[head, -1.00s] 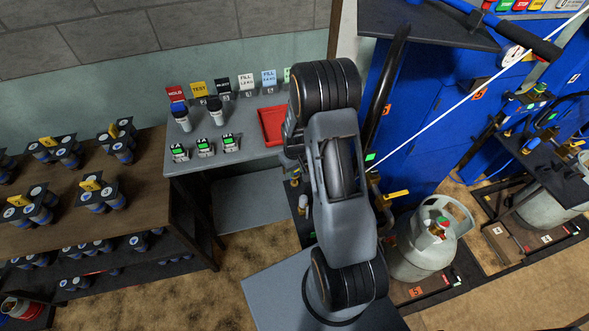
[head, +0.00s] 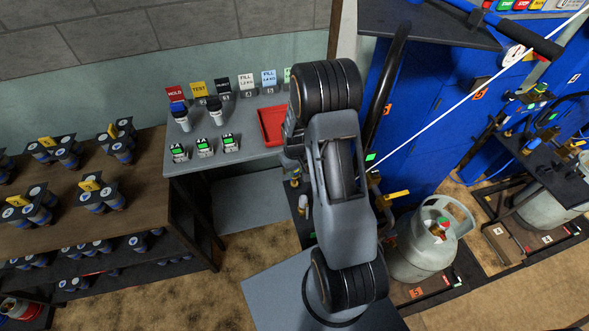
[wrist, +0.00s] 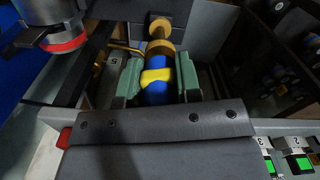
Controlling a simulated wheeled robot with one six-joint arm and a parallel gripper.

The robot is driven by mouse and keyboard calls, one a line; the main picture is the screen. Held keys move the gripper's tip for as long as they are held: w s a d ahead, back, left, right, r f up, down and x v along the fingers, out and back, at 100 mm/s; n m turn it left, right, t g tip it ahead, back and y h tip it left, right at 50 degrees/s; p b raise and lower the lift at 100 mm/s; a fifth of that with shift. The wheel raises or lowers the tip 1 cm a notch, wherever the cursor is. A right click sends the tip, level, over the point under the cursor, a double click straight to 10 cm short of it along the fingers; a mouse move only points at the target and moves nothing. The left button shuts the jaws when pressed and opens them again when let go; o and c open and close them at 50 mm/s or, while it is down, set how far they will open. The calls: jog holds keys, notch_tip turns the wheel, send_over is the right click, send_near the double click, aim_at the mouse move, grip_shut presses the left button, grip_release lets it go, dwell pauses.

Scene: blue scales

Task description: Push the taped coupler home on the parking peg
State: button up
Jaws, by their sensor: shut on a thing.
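The coupler (wrist: 155,92) is blue with a yellow tape band and lies between the green pads of my gripper (wrist: 156,78) in the wrist view. My gripper is shut on it. A brass collar adjoins the coupler's far end. Beyond it, in line, is a brass stem with a round brass end (wrist: 160,25), which looks like the peg. I cannot tell which brass part belongs to which, nor how far the coupler sits on the peg. In the head view my arm hides the gripper and coupler.
A grey bench (head: 244,130) with a red tray (head: 272,126), label cards and small green-screen devices stands left of my arm. A grey cylinder (head: 424,250) stands right of it, near blue cabinets. A dark cylindrical fitting with a red ring (wrist: 62,40) is at upper left in the wrist view.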

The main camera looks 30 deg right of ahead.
jog(key=shift+f+b, duration=1.7)
jog(key=shift+f, duration=0.3)
jog(key=o, duration=1)
notch_tip(320, 180, up, 14)
jog(key=shift+f, duration=0.1)
dwell(0.5)
jog(key=s+a+r+t, duration=0.1)
jog(key=s+a+r, duration=0.2)
jog(key=s+r, duration=0.1)
jog(key=s+a+r+t, duration=0.1)
jog(key=s+a+r, duration=0.2)
jog(key=s, duration=0.3)
jog(key=s+a+r+m+t, duration=0.1)
jog(key=s+a+r, duration=0.2)
jog(key=s+r, duration=0.2)
jog(key=shift+s+a+t, duration=0.25)
jog(key=shift+s+t, duration=0.15)
jog(key=shift+s, duration=0.05)
